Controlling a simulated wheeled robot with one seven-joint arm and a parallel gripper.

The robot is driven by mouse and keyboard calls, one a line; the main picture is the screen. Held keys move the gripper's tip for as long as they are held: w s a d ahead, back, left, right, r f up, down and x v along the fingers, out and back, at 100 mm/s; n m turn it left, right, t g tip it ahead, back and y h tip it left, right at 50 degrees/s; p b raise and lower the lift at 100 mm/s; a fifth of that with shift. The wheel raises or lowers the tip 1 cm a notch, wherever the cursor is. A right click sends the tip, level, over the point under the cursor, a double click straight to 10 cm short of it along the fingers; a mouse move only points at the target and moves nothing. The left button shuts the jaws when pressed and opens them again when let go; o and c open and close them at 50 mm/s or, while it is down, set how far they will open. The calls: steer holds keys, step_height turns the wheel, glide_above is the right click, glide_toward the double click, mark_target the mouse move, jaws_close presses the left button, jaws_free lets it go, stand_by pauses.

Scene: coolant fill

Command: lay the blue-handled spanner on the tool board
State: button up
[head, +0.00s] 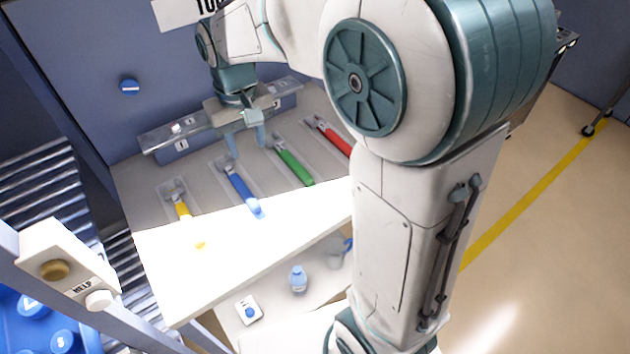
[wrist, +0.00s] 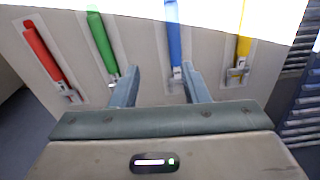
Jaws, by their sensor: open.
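The blue-handled spanner (head: 238,184) lies within a pale outline on the grey tool board (head: 143,202), between the yellow-handled and green-handled spanners. It also shows in the wrist view (wrist: 173,35), with its metal end toward my gripper. My gripper (head: 247,148) is open and empty, near the metal end of the blue spanner. In the wrist view, my gripper (wrist: 161,67) has its fingers apart, with the spanner's metal end close to the right finger. I cannot tell the height of the fingers above the board. Bright glare hides the handle's end in the wrist view.
Yellow (head: 182,208), green (head: 293,164) and red (head: 333,138) spanners lie alongside. A raised metal rail (head: 160,140) runs behind. A blue bottle (head: 298,279) stands on a lower shelf. A HELP button box (head: 68,270) is at left. My arm hides the right side.

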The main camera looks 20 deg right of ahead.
steer(key=s+d+m+t, duration=0.1)
steer(key=s+d, duration=0.4)
steer(key=s, duration=0.3)
steer(key=s+d+m+t, duration=0.1)
steer(key=s+d, duration=0.4)
steer(key=s, duration=0.3)
steer(key=shift+d+f+m, duration=0.15)
steer(key=shift+f+m, duration=0.15)
